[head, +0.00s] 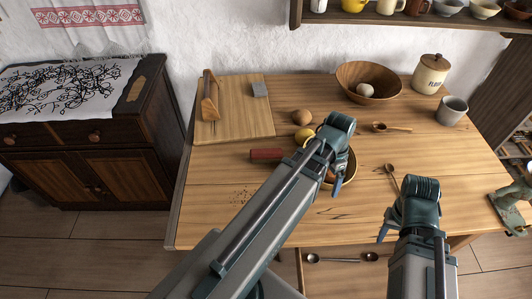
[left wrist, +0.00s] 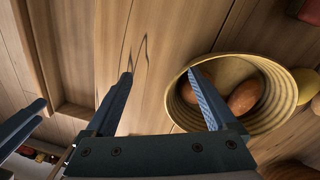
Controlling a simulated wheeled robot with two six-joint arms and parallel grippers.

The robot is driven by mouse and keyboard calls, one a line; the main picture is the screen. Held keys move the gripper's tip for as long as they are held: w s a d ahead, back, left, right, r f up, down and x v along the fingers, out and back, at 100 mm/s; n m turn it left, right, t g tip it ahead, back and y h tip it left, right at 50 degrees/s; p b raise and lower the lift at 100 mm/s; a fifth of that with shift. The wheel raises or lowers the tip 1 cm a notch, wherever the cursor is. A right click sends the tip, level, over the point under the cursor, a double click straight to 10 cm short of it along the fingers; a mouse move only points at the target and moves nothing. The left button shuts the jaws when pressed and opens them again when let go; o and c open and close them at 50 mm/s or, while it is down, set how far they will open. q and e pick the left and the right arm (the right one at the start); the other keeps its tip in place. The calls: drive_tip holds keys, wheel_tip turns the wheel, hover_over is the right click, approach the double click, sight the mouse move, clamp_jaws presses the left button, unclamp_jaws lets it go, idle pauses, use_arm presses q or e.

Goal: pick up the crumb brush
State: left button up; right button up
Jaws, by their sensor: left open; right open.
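No object in view is clearly a crumb brush. The likeliest is a reddish-brown block-like thing (head: 266,154) lying on the table just left of my left gripper; a red piece (left wrist: 306,10) also shows at the top right of the left wrist view. My left gripper (head: 323,167) is open and empty above a round bowl. In the left wrist view its right fingertip overlaps the bowl's rim (left wrist: 178,112), and the left fingertip is over bare wood. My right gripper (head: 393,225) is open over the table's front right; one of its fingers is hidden.
Dark crumbs (head: 243,196) lie on the table front left. A cutting board (head: 238,122) holds a wooden tool (head: 209,100) and a grey block (head: 260,90). A wooden bowl (head: 350,75), a lidded jar (head: 430,73), a cup (head: 452,111) and spoons stand or lie right. The front left is otherwise clear.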

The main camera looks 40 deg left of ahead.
use_arm(q)
drive_tip(key=w+a+r+m+t+h+p, duration=0.1)
drive_tip(key=a, duration=0.8)
drive_tip(key=w+a+r+m+t+h, duration=0.1)
drive_tip(key=w+a, duration=0.1)
drive_tip(key=a, duration=0.7)
drive_tip(key=m+t, duration=0.2)
approach(265, 152)
drive_tip(key=shift+g+h, duration=0.3)
drive_tip(key=b+x, duration=0.3)
drive_tip(key=b, duration=0.1)
drive_tip(key=b+x, duration=0.2)
drive_tip(key=b, duration=0.1)
drive_tip(key=shift+w+a+f, duration=0.25)
drive_tip(key=shift+w+f, duration=0.1)
drive_tip(key=shift+w, duration=0.05)
drive_tip(key=shift+w+d+f, duration=0.1)
drive_tip(key=shift+f, duration=0.05)
drive_tip(key=shift+f+b, duration=0.1)
drive_tip(key=shift+b, duration=0.25)
drive_tip(key=b+x, duration=0.4)
drive_tip(key=x, duration=0.1)
drive_tip(key=shift+d+b, duration=0.1)
drive_tip(key=shift+b, duration=0.2)
drive_tip(key=shift+f, duration=0.3)
clamp_jaws()
